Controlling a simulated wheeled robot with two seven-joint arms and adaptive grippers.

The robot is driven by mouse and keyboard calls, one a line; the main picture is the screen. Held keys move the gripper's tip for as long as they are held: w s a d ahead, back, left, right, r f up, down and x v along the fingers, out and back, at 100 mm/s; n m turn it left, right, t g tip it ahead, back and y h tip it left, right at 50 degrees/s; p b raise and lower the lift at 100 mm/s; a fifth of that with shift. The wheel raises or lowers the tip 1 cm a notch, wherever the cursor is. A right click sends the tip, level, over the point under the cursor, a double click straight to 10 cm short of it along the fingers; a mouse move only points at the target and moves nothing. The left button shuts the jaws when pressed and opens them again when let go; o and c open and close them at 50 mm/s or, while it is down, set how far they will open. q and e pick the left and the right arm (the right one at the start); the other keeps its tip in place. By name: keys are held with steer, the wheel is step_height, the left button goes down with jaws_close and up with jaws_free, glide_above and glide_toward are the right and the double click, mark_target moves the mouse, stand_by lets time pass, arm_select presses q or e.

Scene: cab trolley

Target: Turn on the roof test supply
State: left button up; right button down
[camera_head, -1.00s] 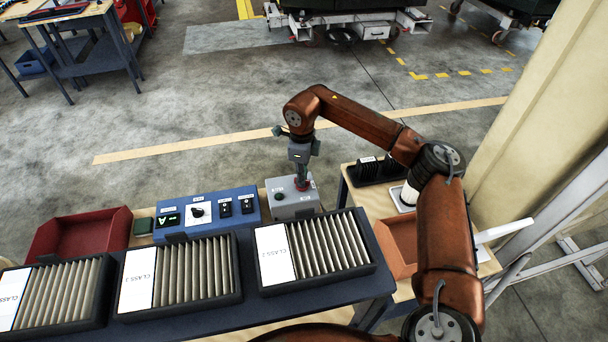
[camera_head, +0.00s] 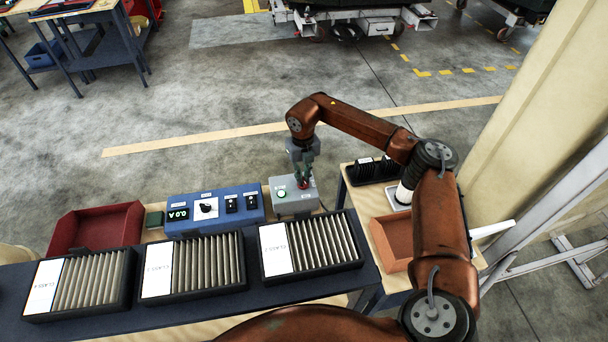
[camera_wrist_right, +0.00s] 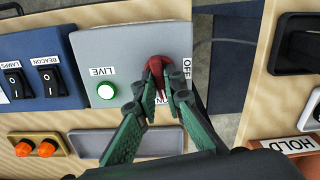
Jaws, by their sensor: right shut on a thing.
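The grey supply box (camera_head: 292,207) stands at the back of the bench, right of the blue panel. In the right wrist view its LIVE lamp (camera_wrist_right: 106,91) glows green. Its red rotary handle (camera_wrist_right: 157,67) sits beside the OFF label. My right gripper (camera_wrist_right: 165,88) is shut on this red handle, with a finger on each side; the fingers cover part of it. In the head view the right gripper (camera_head: 303,178) reaches down onto the box from above. The handle's exact angle is partly hidden. My left gripper is not in view.
The blue panel (camera_head: 185,224) carries a display, a knob and the LAMPS and BEACON rocker switches. Three dark filter-like trays (camera_head: 308,270) line the front. A red bin (camera_head: 68,239) is at left, an orange bin (camera_head: 388,267) at right. A pale pillar (camera_head: 540,120) stands at far right.

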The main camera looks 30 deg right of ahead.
steer(key=shift+w+r+m+p, duration=0.15)
steer(key=shift+m+p, duration=0.3)
steer(key=shift+m, duration=0.65)
steer(key=c, duration=2)
jaws_free()
step_height(320, 180, up, 12)
steer(key=shift+f, duration=0.1)
